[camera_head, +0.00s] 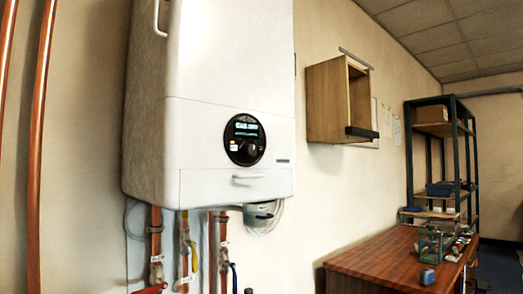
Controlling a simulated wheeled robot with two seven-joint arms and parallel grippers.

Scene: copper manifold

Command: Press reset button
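A white boiler (212,90) hangs on the wall left of the middle. On its front is a round black control panel (245,139) with a lit display (246,129). A round dark knob (248,151) sits in the panel's lower part. Small light-coloured marks or buttons (233,146) show at the panel's left. They are too small to read, so I cannot tell which one is the reset button. Nothing covers the panel. Neither my left nor my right gripper is in view.
Copper pipes (38,150) run up the wall at left. Pipes and valves with a yellow handle (194,256) hang below the boiler. A wooden wall box (338,100), a wooden worktop (385,262) and a metal shelf rack (410,160) stand to the right.

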